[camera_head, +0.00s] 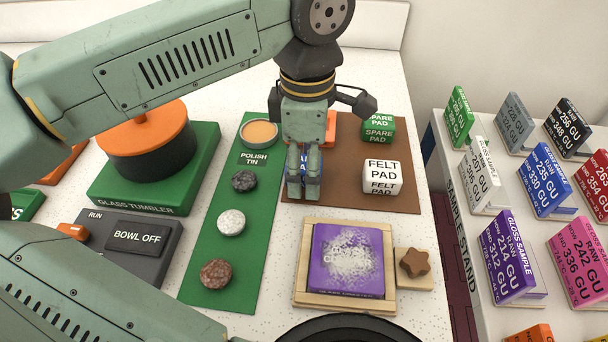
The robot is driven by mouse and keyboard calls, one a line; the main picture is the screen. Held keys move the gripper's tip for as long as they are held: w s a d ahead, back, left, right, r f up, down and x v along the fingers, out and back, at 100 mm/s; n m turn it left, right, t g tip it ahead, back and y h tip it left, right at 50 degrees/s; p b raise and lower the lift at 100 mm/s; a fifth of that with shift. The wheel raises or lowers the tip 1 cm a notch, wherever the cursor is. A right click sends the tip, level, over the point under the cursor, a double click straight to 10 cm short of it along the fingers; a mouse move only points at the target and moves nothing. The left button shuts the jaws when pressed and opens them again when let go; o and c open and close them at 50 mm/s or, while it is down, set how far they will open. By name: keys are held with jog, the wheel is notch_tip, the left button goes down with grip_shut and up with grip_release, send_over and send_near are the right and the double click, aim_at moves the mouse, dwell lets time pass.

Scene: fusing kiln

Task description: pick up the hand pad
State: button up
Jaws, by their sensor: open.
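My gripper (303,192) is open and points down at the left part of a brown mat (347,203). A blue block (313,190) shows low at its fingers, mostly hidden by them; no label on it can be read. An orange block (331,128) is partly hidden behind the gripper. No label reading hand pad is visible, so I cannot tell which block it is. A white block marked FELT PAD (382,170) and a green block marked SPARE PAD (378,129) sit to the right on the mat. I cannot tell whether the fingers touch the blue block.
A wooden tray (301,297) with a purple tile stands in front, beside a star-shaped knob (415,262). A green strip (258,240) with a polish tin (259,133) and stones lies left. The glass tumbler (150,145) is further left. A sample stand (466,245) is right.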

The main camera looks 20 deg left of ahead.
jog(key=c, duration=1.1)
jog(key=shift+r, duration=0.15)
jog(key=shift+c, duration=0.2)
jog(key=shift+r+p, duration=0.6)
jog(key=shift+r, duration=0.05)
notch_tip(320, 180, up, 3)
jog(key=shift+f+p, duration=0.2)
jog(key=shift+p, duration=0.6)
jog(key=s, duration=0.5)
jog(key=s+d, duration=0.1)
jog(key=s, duration=0.4)
jog(key=s+d+r, duration=0.1)
jog(key=s, duration=0.5)
jog(key=shift+d, duration=0.25)
jog(key=o, duration=0.5)
jog(key=shift+w, duration=0.1)
jog(key=c, duration=0.5)
